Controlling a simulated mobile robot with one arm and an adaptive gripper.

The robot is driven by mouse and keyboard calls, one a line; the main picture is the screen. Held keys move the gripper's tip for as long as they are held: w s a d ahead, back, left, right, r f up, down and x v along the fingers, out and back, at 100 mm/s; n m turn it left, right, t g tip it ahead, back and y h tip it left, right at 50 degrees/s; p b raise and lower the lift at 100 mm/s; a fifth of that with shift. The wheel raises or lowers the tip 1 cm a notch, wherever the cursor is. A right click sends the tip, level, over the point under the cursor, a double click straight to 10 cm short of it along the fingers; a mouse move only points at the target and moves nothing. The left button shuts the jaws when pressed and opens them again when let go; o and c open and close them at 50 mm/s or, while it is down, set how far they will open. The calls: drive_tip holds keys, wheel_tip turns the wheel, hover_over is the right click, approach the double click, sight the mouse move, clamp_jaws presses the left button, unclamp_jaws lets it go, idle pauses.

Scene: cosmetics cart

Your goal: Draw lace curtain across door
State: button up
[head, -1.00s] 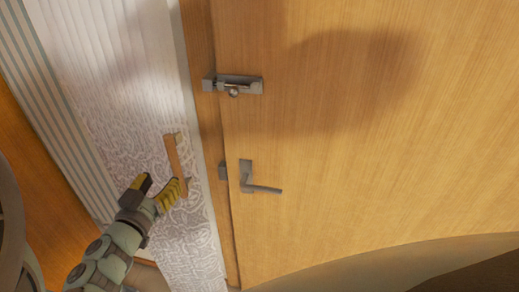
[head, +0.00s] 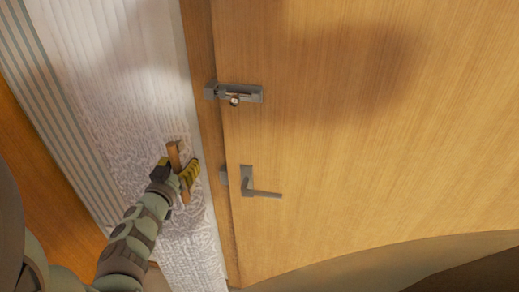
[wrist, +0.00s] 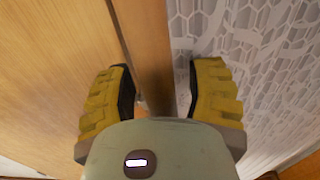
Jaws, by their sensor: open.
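The white lace curtain (head: 110,80) hangs at the left of the wooden door (head: 370,110), with a patterned lower part. Contact with the handle cannot be told. In the wrist view, a brown wooden bar (wrist: 146,50) runs between the open fingers, with lace (wrist: 260,40) on the right and wood on the left.
A grey latch (head: 235,93) and a lever handle (head: 258,190) stick out from the door, right of my gripper. A grey ribbed strip (head: 45,90) runs along the curtain's left side.

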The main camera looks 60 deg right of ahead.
drive_tip(key=shift+c, duration=0.2)
clamp_jaws()
idle(0.6)
